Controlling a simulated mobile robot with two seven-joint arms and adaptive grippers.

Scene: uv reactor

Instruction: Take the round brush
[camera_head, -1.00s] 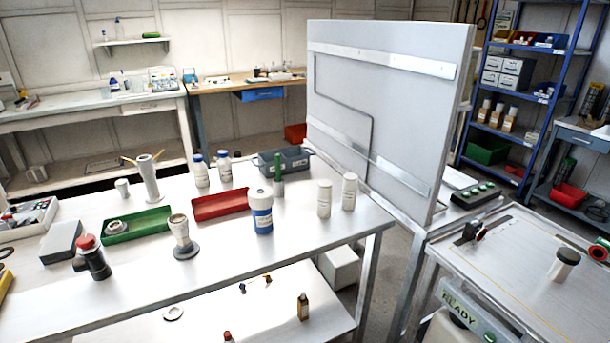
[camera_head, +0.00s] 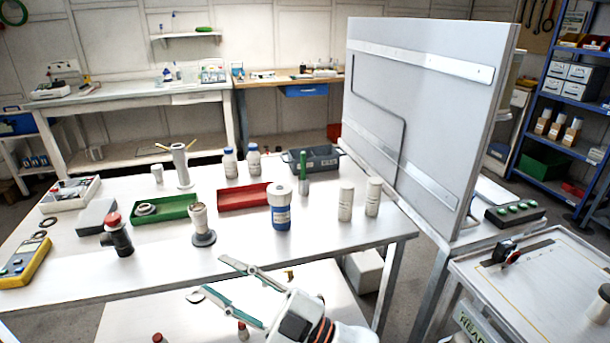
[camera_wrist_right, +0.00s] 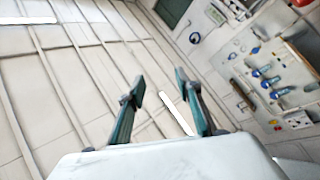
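A slim upright piece with a green handle (camera_head: 303,165) and a greyish lower part stands on the white table in the head view, just in front of the grey bin. It looks like the round brush, but its bristles are too small to make out. My right gripper (camera_head: 207,276) is open and empty near the table's front edge, nearer to me and left of the green handle. In the right wrist view its two fingers (camera_wrist_right: 160,82) are spread apart, with wall panels behind and no brush visible. My left gripper is not in view.
A blue-and-white jar (camera_head: 281,208) stands left of and in front of the green handle. Two white bottles (camera_head: 346,203) stand to its right. A red tray (camera_head: 244,198), green tray (camera_head: 160,214) and grey bin (camera_head: 322,160) are nearby. A tall grey panel (camera_head: 430,110) rises at the right.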

